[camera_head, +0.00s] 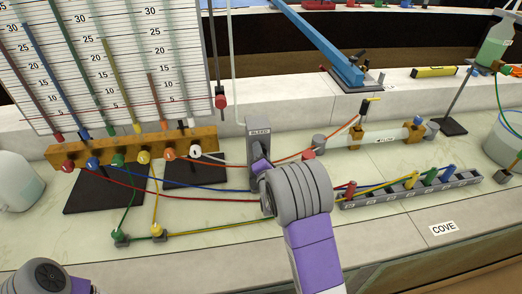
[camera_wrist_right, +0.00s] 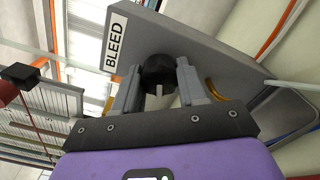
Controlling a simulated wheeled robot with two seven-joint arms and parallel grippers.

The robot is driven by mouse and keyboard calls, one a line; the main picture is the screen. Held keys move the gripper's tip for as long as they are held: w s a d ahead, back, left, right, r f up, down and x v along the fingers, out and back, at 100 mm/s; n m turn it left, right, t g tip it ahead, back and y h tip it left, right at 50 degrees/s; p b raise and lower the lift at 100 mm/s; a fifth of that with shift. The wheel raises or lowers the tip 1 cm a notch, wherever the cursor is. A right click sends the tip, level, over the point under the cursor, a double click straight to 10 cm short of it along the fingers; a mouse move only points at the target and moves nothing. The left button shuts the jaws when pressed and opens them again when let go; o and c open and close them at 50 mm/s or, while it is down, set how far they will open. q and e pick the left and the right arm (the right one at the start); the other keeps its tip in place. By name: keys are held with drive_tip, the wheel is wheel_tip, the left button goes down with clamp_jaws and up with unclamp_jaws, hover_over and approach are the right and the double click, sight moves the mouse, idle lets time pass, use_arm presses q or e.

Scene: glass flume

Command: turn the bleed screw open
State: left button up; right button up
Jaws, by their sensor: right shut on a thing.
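The bleed screw is a round black knob (camera_wrist_right: 158,68) on the face of a grey block labelled BLEED (camera_wrist_right: 200,45), which also stands upright in the middle of the head view (camera_head: 259,146). My right gripper (camera_wrist_right: 157,82) has one finger on each side of the knob and is shut on it. A pale slot or mark shows at the knob's lower edge. In the head view my right wrist covers the screw and the fingertips. Part of my left arm shows at the bottom left of the head view; its gripper is out of view.
A manometer board (camera_head: 110,60) stands at the left behind a wooden valve manifold (camera_head: 125,148). Coloured tubes cross the bench near my right wrist. A grey rail with coloured plugs (camera_head: 410,190) lies to the right. A blue lever tool (camera_head: 345,70) stands behind.

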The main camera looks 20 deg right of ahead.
drive_tip(key=shift+n+p, duration=0.3)
drive_tip(key=shift+n, duration=0.5)
drive_tip(key=o, duration=1)
drive_tip(key=shift+o, duration=0.2)
drive_tip(key=p+v, duration=0.1)
drive_tip(key=v, duration=0.6)
drive_tip(key=shift+s, duration=0.3)
